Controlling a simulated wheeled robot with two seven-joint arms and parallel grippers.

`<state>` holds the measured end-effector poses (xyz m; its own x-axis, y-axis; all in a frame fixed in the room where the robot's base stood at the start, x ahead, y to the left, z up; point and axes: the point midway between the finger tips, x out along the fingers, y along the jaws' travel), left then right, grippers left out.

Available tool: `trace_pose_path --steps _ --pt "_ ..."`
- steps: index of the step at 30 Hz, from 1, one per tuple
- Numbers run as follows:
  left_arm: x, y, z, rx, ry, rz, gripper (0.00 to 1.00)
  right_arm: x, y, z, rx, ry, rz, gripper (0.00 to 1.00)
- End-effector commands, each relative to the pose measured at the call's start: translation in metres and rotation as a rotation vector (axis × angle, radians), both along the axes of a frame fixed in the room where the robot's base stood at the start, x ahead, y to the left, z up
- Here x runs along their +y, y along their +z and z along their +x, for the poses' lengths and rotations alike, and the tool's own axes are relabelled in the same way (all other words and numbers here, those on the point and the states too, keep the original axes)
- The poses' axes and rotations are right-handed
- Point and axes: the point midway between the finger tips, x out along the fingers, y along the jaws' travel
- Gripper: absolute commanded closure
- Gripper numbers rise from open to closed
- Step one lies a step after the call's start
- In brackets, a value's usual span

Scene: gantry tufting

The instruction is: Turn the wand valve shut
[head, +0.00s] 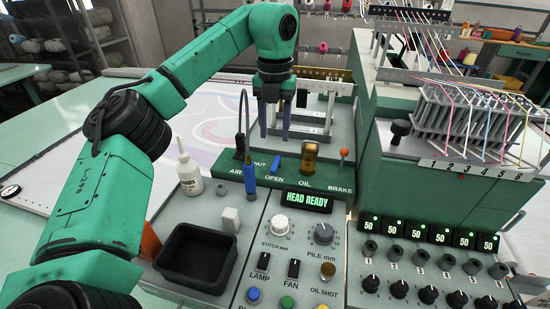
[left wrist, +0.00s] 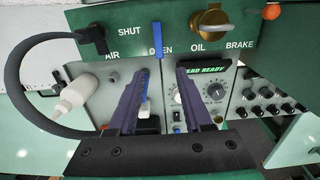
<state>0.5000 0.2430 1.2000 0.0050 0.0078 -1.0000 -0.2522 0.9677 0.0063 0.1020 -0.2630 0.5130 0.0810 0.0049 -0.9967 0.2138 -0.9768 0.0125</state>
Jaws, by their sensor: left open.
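The valve has a blue lever (head: 276,164) on the green panel (head: 318,183) between the words SHUT and OPEN. In the left wrist view the lever (left wrist: 157,40) points down onto the OPEN label and partly covers it. My left gripper (head: 275,128) points down above and behind the panel in the head view, its two dark fingers apart with nothing between them. In the left wrist view the fingers (left wrist: 167,80) reach toward the panel, with the lever near the left fingertip; contact cannot be told. My right gripper is not in view.
A blue-handled wand (head: 249,178) with a dark hose stands left of the lever. An amber OIL knob (head: 309,155) and orange-tipped BRAKE lever (head: 343,156) are to its right. A white bottle (head: 189,171) and black tray (head: 198,255) are at left.

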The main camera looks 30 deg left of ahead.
Motion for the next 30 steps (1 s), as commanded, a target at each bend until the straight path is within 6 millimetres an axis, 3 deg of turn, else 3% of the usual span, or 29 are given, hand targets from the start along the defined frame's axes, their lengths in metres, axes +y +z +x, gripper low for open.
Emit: trace_pose_path --steps 5,10,15,21,25,30 --pt "0.0 -0.046 -0.001 0.006 -0.001 -0.002 0.5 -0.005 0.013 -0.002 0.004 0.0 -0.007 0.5" --pt "0.0 -0.081 0.0 0.002 -0.001 -0.003 0.5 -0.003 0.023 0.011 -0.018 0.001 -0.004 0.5" --pt "0.0 -0.096 0.0 0.0 0.0 -0.003 0.5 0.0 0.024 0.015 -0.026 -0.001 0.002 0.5" --pt "0.0 -0.097 0.0 -0.001 -0.001 -0.004 0.5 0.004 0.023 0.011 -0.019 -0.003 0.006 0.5" --pt "0.0 -0.096 0.0 -0.001 -0.001 -0.004 1.0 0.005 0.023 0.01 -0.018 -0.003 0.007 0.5" --pt "0.0 -0.096 0.0 -0.002 -0.001 -0.004 1.0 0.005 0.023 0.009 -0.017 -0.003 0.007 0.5"
